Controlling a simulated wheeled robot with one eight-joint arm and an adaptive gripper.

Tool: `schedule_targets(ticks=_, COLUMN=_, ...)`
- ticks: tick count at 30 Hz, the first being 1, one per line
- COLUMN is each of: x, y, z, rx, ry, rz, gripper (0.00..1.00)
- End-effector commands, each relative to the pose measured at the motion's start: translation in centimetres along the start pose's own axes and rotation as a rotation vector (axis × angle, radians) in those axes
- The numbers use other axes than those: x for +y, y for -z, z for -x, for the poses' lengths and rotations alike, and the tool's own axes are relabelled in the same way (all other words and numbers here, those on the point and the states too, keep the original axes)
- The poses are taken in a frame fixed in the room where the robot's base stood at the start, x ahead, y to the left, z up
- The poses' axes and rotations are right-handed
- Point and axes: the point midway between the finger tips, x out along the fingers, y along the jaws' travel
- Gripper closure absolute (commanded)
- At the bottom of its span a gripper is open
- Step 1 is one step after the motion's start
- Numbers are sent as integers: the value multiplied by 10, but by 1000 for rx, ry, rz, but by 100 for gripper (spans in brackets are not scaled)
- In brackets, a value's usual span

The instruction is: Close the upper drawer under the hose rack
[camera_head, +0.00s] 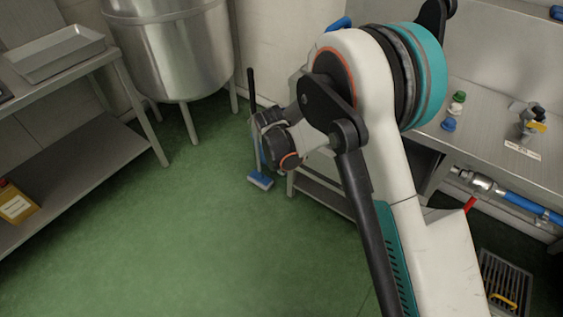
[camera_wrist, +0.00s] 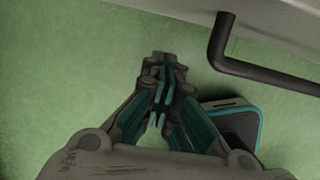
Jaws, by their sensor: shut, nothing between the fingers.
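In the wrist view my gripper (camera_wrist: 163,62) is shut and empty, with its fingertips over green floor. A dark bent bar handle (camera_wrist: 262,72) sticks out from a pale grey front edge (camera_wrist: 280,16) at the upper right. The fingertips are left of the handle and look apart from it. In the head view a low metal unit (camera_head: 325,196) stands under the counter, largely hidden behind my arm. I cannot tell from there which drawer is open or how far. The hose rack is not clearly visible.
A blue-headed broom (camera_head: 260,181) stands by the unit. A steel tank (camera_head: 178,55) and a shelf table (camera_head: 75,65) are at left. The green floor between is clear.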

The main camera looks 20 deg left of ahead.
Motion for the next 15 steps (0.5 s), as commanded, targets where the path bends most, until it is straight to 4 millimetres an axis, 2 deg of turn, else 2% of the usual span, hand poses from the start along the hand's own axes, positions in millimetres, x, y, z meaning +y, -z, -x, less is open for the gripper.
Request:
schedule_targets(ticks=6, x=0, y=-28, z=-9, rx=0, ry=1, rz=-2, gripper=100)
schedule_targets(ticks=15, x=0, y=-39, z=-9, rx=0, ry=0, rz=0, gripper=100)
